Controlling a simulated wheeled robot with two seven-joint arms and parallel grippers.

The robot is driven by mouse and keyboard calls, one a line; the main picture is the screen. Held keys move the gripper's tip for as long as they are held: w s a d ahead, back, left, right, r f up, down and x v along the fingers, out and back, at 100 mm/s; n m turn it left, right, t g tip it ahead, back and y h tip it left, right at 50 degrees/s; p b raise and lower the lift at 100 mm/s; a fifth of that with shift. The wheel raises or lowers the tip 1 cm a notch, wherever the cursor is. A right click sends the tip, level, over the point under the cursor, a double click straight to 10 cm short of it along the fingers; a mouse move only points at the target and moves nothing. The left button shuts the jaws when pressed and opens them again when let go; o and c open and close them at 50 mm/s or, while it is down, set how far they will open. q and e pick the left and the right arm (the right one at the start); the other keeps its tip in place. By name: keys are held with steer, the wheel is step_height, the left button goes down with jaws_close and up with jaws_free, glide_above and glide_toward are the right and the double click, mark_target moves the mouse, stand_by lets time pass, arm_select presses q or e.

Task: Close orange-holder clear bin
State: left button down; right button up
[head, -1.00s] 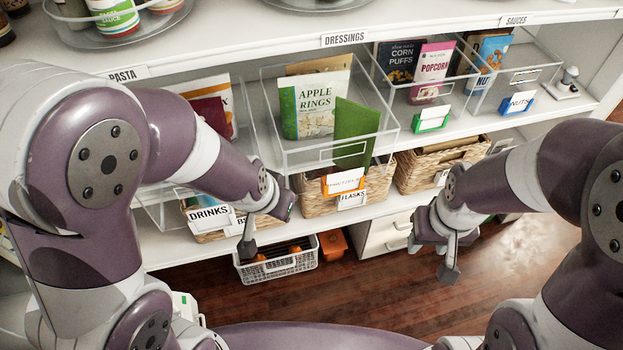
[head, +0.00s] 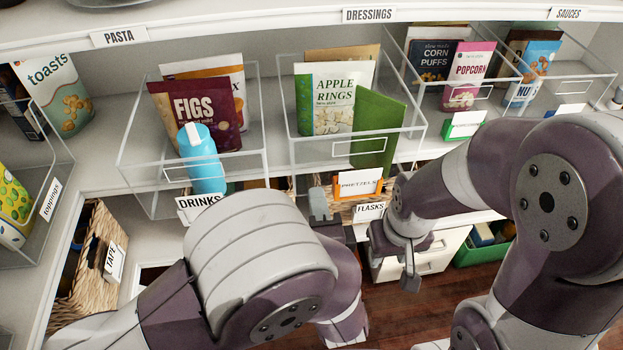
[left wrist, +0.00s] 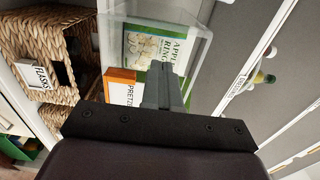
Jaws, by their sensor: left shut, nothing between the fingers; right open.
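The clear bin with the orange holder (head: 312,152) sits on the middle shelf and sticks out past the shelf's front edge. It holds an apple rings bag (head: 333,104) and a green packet (head: 378,128). Its orange holder (head: 360,184) carries a PRETZELS label at the front. My left gripper (head: 320,204) is shut and empty, just left of the holder. In the left wrist view its shut fingers (left wrist: 163,85) are in front of the bin (left wrist: 201,42), beside the holder (left wrist: 122,86); contact cannot be told. My right gripper (head: 408,268) is open and empty, lower right of the bin.
A clear bin with a figs bag (head: 202,112) and blue bottle (head: 203,160) stands to the left. A bin with a green holder (head: 464,126) stands to the right. Wicker baskets (head: 96,262) are below. Wooden floor (head: 420,308) lies open in front.

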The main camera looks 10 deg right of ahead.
mark_target(310, 166)
arm_select(q)
steer(key=w, duration=0.5)
steer(key=shift+w+a, duration=0.1)
steer(key=shift+w, duration=0.2)
steer(key=shift+w+r, duration=0.15)
steer(key=shift+w, duration=0.15)
steer(key=w+p, duration=0.2)
steer(key=w, duration=0.6)
steer(key=shift+w+a, duration=0.1)
steer(key=shift+w, duration=0.45)
